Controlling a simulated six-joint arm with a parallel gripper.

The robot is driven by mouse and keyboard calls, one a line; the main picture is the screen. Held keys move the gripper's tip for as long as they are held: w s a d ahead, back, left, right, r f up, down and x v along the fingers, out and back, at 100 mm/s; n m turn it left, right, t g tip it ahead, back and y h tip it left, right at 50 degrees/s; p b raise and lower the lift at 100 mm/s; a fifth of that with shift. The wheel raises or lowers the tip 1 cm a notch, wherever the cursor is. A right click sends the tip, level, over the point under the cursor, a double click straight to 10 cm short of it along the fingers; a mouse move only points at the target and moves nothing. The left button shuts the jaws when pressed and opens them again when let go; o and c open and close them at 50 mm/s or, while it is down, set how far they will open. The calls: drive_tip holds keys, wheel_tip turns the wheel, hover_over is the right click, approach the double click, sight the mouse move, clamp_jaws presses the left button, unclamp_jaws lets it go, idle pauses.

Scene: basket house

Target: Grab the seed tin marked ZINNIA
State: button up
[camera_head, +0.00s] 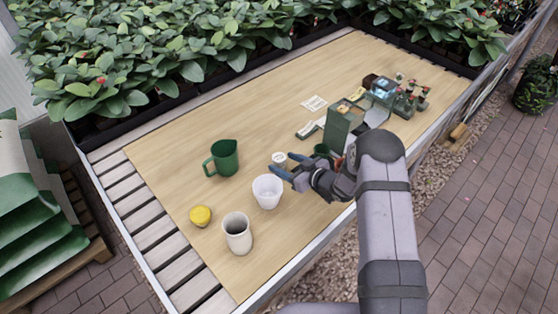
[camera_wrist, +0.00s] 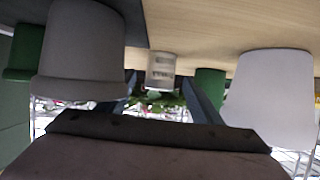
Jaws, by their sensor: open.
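A small pale round tin (camera_head: 279,157) with dark marks on its top stands on the table beside my gripper's tips. My gripper (camera_head: 291,165) is open and empty, low over the table, pointing left. In the wrist view, which looks upside down, a small pale labelled tin (camera_wrist: 161,70) shows beyond and between the open fingers (camera_wrist: 160,92). Its lettering is too small to read, so I cannot confirm ZINNIA. Another tin-like thing with a yellow top (camera_head: 200,215) stands at the left front; no label is legible on it.
A white cup (camera_head: 266,192) stands just left of my gripper, with a beige cup (camera_head: 237,234) farther left. A green jug (camera_head: 224,158) stands behind. A tall green box (camera_head: 338,125) and a cluster of small pots (camera_head: 408,98) are to the right. The back left is clear.

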sight(283, 160)
drive_tip(key=shift+x, duration=0.75)
drive_tip(key=c, duration=1.2)
drive_tip(key=shift+o, duration=0.2)
drive_tip(key=shift+r, duration=0.1)
drive_tip(key=shift+r+b, duration=0.7)
drive_tip(key=shift+r, duration=4.2)
